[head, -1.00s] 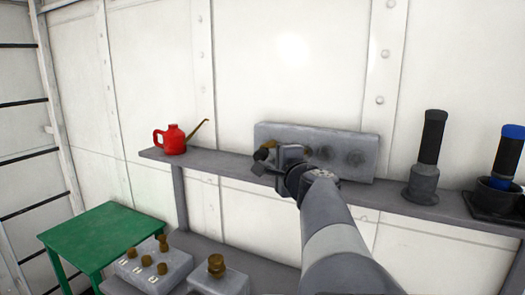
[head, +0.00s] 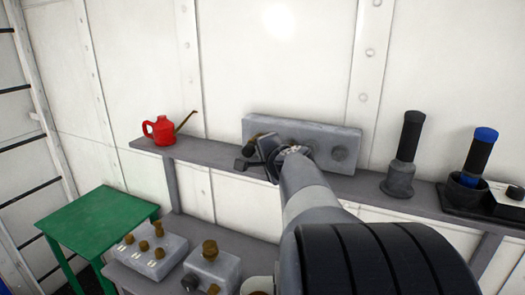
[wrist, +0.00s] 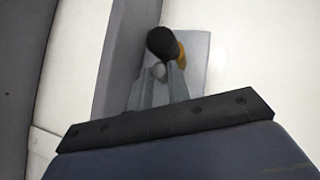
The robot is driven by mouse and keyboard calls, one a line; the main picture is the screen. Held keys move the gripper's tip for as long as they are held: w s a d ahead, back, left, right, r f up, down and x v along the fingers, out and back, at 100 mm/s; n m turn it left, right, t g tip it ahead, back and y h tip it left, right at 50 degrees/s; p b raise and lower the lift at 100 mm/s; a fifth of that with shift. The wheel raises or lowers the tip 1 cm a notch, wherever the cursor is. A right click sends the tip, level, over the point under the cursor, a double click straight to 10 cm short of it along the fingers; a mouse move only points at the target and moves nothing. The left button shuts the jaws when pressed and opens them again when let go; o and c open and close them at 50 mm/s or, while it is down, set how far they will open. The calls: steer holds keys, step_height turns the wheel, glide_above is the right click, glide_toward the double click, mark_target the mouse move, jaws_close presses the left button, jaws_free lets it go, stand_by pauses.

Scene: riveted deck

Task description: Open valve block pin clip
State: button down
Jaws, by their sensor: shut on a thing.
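A long grey block (head: 302,130) with round dark fittings along its face stands on the wall shelf; I take it for the valve block. My gripper (head: 262,150) is at its left end and hides part of its face. In the wrist view the fingers (wrist: 158,78) are shut on a small pale rounded piece (wrist: 159,70). A black round-ended part (wrist: 162,43) with a brass-coloured piece (wrist: 182,55) beside it lies just beyond the fingertips. I cannot tell clearly whether the gripped piece is the pin clip, or whether the clip is open.
The shelf (head: 215,158) also carries a red oil can (head: 160,131) at left, a black-handled grey fitting (head: 405,155) and a blue-topped cylinder (head: 478,152) at right. Below are a green table (head: 95,220) and a bench with brass-knobbed grey blocks (head: 155,258).

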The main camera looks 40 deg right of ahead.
steer(key=c, duration=1.3)
jaws_free()
steer(key=shift+c, duration=0.2)
steer(key=p+v, duration=0.1)
steer(key=v, duration=1)
steer(key=shift+w+f, duration=0.1)
